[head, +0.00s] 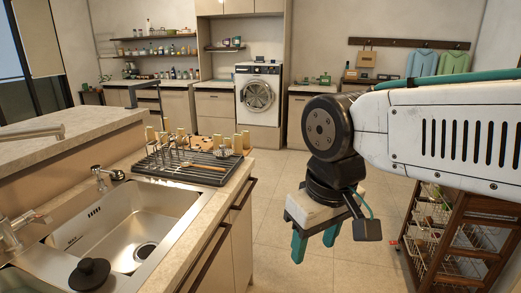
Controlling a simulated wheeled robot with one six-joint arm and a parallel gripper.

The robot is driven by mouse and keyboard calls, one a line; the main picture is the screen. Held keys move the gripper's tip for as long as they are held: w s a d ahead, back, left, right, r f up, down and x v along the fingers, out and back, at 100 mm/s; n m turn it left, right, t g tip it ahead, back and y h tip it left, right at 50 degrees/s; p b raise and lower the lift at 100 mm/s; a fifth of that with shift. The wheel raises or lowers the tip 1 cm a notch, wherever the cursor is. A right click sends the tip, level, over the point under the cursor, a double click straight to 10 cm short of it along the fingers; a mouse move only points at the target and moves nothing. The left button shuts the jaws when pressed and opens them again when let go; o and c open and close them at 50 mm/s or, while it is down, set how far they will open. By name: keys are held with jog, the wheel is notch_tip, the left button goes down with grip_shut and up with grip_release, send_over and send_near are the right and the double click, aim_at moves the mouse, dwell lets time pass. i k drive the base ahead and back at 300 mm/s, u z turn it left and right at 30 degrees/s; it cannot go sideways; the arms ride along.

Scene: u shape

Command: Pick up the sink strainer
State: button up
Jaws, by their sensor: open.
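A dark round piece with a raised knob, which looks like the sink strainer (90,274), sits at the near edge of the steel sink (120,225), at the bottom left of the head view. The drain (145,252) shows in the basin floor to its right. My gripper (315,246) hangs over the floor to the right of the counter, well apart from the dark piece. Its two teal fingers point down and are open, with nothing between them.
A dark dish rack (180,168) with utensils stands on the counter behind the sink. Faucets (108,178) rise along the sink's left side. Drawer handles (210,258) stick out from the counter front. A wooden cart with wire baskets (440,235) stands at right. Tiled floor (285,190) is clear between.

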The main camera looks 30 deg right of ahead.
aim_at(223, 154)
jog(key=z, duration=1.2)
jog(key=k, duration=0.65)
jog(key=u, duration=0.85)
jog(key=i, duration=1)
jog(key=z, duration=0.05)
